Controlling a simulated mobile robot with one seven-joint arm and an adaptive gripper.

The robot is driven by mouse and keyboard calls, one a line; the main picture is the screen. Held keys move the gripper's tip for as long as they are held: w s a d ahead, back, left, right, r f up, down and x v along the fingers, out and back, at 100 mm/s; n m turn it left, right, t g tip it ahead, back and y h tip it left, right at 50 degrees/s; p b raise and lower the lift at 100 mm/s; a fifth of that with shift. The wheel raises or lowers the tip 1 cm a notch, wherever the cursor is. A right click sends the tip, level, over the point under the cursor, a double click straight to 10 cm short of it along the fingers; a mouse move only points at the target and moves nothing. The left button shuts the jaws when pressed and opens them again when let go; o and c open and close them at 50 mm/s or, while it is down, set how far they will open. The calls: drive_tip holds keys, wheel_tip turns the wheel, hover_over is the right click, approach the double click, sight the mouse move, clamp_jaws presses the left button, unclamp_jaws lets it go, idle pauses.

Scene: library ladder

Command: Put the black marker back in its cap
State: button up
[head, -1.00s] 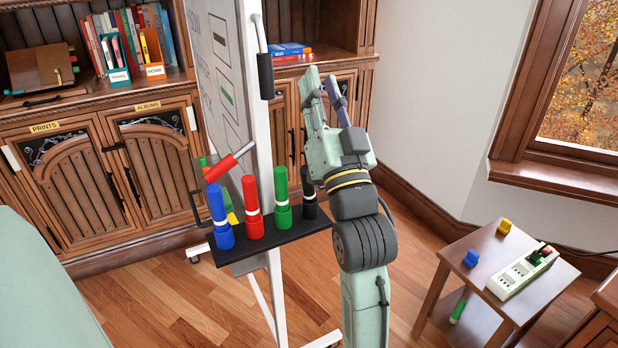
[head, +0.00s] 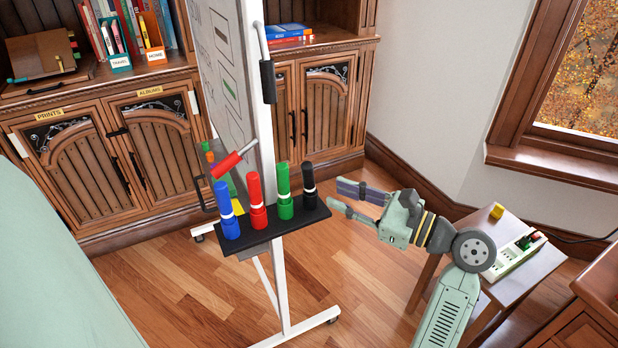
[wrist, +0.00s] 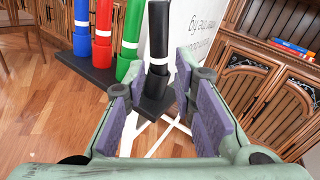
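The black marker (head: 309,174) stands upright at the right end of the black tray (head: 262,234) on the whiteboard stand. A white band crosses it above a black cap-like base (head: 310,202), and the marker looks seated in that base. In the wrist view the black marker (wrist: 158,30) rises straight ahead, with its base (wrist: 155,95) appearing between my fingers. My gripper (head: 345,197) is to the right of the marker, pointing left at it. Its fingers are open and empty in the wrist view (wrist: 152,92). I see no contact with the marker.
Blue (head: 225,195), red (head: 257,188) and green (head: 284,180) markers stand in a row left of the black one. The whiteboard (head: 218,75) rises behind the tray.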

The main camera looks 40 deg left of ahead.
sight(314, 186)
drive_tip(key=a, duration=0.2)
drive_tip(key=s+a+p, duration=0.1)
drive_tip(key=a, duration=0.5)
drive_tip(key=shift+s+f+p, duration=0.15)
drive_tip(key=shift+p, duration=0.15)
clamp_jaws()
